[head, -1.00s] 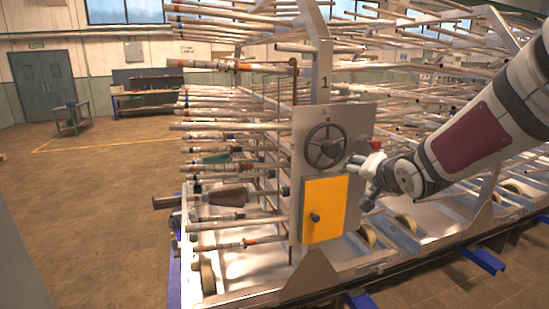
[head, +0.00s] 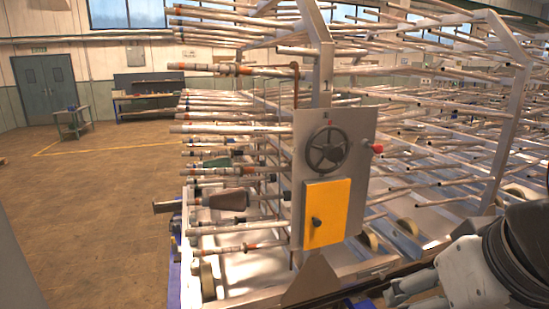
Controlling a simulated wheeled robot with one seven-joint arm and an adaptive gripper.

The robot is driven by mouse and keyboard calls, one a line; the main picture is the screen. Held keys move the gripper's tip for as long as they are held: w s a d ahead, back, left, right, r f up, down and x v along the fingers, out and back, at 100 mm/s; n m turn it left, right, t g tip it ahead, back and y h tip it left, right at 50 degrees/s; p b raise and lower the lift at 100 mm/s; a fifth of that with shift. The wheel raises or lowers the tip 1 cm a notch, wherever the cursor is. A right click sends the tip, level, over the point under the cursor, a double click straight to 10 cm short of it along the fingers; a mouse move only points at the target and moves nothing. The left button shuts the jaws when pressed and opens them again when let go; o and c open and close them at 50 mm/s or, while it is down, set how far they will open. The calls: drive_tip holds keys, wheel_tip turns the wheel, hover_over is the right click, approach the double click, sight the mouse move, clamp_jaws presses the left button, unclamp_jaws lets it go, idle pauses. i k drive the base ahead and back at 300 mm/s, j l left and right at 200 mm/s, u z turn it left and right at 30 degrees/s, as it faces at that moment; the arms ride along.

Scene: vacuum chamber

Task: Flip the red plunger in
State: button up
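The red plunger (head: 377,148) is a small red knob at the right edge of the grey panel (head: 361,128), level with the handwheel. Nothing covers it now. How far in it sits is too small to tell. My gripper (head: 393,298) is low at the bottom right, well below and slightly right of the plunger. Its fingers look apart with nothing between them, though the frame's bottom edge cuts off part of it.
The panel also carries a dark handwheel (head: 328,149) and a yellow door (head: 340,214) with a dark knob (head: 316,222). Long metal rods stick out around it from a large frame (head: 322,60). Open floor (head: 95,215) lies to the left.

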sight(379, 149)
drive_tip(key=i+j, duration=0.1)
drive_tip(key=i, duration=1)
drive_tip(key=j+z, duration=0.05)
